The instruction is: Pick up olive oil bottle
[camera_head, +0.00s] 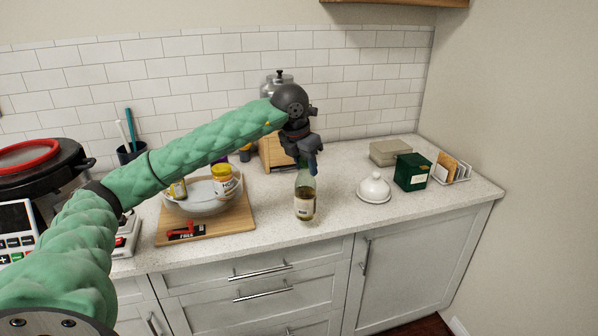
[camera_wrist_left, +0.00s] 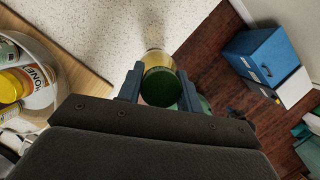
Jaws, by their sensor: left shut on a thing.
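The olive oil bottle (camera_head: 305,201) is green glass with a pale label and stands upright near the front edge of the counter, in the middle of the head view. My left gripper (camera_head: 309,160) reaches down from above and is shut on its upper part. In the left wrist view the bottle (camera_wrist_left: 161,88) sits between the two fingers of my left gripper (camera_wrist_left: 159,84), seen from above. In the head view the gripper hides the bottle's top. I cannot tell whether the bottle's base touches the counter. My right gripper is not in view.
Left of the bottle, a wooden board (camera_head: 239,224) carries a white bowl (camera_head: 203,207) with jars and a small red-and-black item (camera_head: 187,231). To the right are a white domed dish (camera_head: 374,188), a green box (camera_head: 411,172) and a rack (camera_head: 451,169). The counter between has free room.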

